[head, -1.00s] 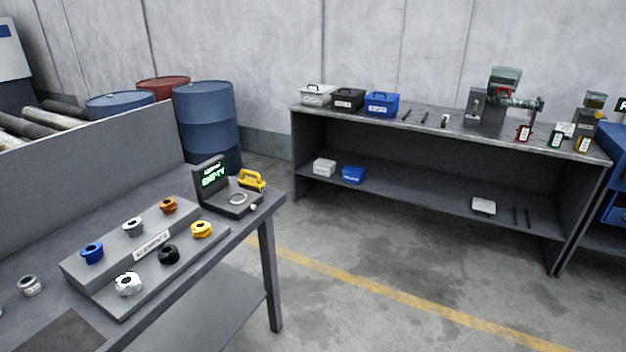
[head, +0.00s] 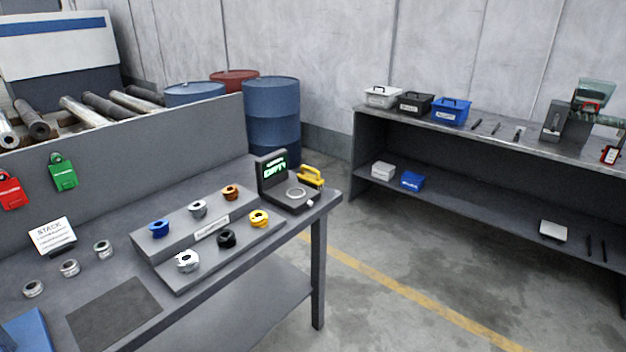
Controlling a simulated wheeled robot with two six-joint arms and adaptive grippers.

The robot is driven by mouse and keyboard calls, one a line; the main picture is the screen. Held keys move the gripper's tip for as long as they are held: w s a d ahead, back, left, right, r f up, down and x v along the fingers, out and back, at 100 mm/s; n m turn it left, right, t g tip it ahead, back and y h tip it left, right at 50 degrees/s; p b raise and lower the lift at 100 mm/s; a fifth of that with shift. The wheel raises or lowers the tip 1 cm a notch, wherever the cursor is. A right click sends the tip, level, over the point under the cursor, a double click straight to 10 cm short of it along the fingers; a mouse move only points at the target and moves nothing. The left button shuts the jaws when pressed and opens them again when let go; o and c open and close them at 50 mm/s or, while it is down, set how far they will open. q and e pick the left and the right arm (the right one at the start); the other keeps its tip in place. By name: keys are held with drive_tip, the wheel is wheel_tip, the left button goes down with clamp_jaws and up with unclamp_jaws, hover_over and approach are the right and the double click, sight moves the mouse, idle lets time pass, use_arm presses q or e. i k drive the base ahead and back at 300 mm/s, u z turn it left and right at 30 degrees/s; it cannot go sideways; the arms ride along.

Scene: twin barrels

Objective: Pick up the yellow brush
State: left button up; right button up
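A yellow object with a handle-like top (head: 311,176) stands at the far right end of the near table, just behind the small scale. It may be the yellow brush, but it is too small to tell. A yellow ring-shaped piece (head: 259,218) sits on the stepped grey rack. Neither of my grippers shows in the head view.
The near grey table (head: 110,312) holds a stepped rack (head: 180,238), a scale with a lit display (head: 272,170) and a STACK sign (head: 52,236). A shelf bench (head: 460,180) with bins stands at the back right. Barrels (head: 271,115) stand behind. Open floor lies between.

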sight(314, 182)
drive_tip(key=z, duration=0.8)
drive_tip(key=i, duration=0.8)
